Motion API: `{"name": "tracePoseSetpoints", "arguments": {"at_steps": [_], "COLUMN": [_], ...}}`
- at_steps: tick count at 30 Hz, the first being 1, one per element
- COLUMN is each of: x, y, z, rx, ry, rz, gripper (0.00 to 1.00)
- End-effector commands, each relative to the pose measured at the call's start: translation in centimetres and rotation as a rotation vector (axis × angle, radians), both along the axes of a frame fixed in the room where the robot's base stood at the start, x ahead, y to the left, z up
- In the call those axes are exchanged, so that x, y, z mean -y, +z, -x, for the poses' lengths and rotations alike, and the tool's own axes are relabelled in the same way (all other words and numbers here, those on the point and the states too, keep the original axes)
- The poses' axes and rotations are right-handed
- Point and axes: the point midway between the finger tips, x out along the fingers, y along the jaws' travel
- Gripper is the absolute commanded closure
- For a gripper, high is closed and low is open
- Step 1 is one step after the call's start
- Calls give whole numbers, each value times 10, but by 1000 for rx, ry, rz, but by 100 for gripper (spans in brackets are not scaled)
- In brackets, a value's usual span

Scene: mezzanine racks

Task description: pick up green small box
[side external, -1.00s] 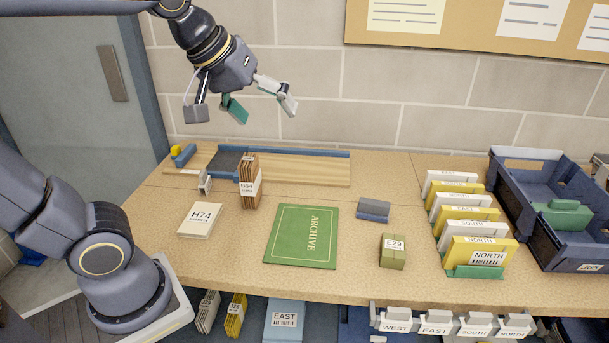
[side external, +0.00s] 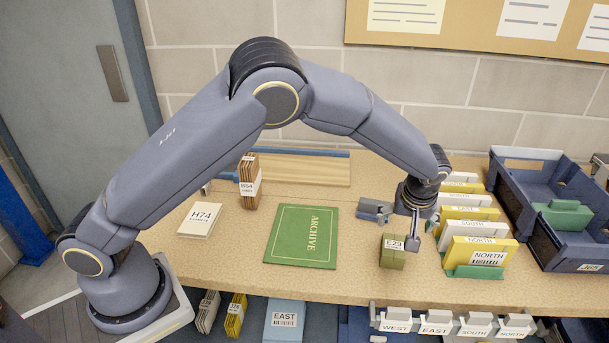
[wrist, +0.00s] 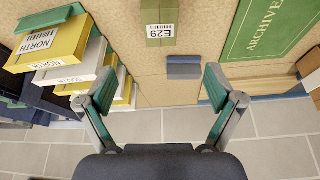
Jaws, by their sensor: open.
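The green small box (side external: 393,251), labelled E29, stands on the tabletop left of the row of file cards. It also shows in the wrist view (wrist: 161,22) at the top middle, beyond the fingertips. My gripper (side external: 396,226) is open and empty, just behind the box in the side view and apart from it. In the wrist view my gripper (wrist: 158,88) has its two green-padded fingers spread wide, with bare tabletop and a grey-blue block (wrist: 184,67) between them.
Yellow and white divider cards (side external: 481,252) stand close to the right of my gripper. A dark blue tray (side external: 572,256) lies further right. The flat green ARCHIVE folder (side external: 301,236) and a white H74 box (side external: 200,220) lie to the left. Tabletop in front of the green box is clear.

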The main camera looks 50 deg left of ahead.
Motion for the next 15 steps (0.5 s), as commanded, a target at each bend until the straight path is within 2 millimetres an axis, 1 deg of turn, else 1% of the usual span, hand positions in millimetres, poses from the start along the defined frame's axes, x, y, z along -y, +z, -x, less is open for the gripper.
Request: {"name": "tracePoseSetpoints", "arguments": {"at_steps": [1, 3, 9, 12, 15], "x": [-5, -9, -20, -23, -25], "y": [-12, -27, -69, -83, -90], "z": [-3, -8, -22, -27, -29], "rx": [-5, -5, -3, -1, -1], "ry": [4, 4, 4, 4, 3], "rz": [-3, -3, -1, 0, 1], "gripper": [8, 8, 8, 8, 8]}}
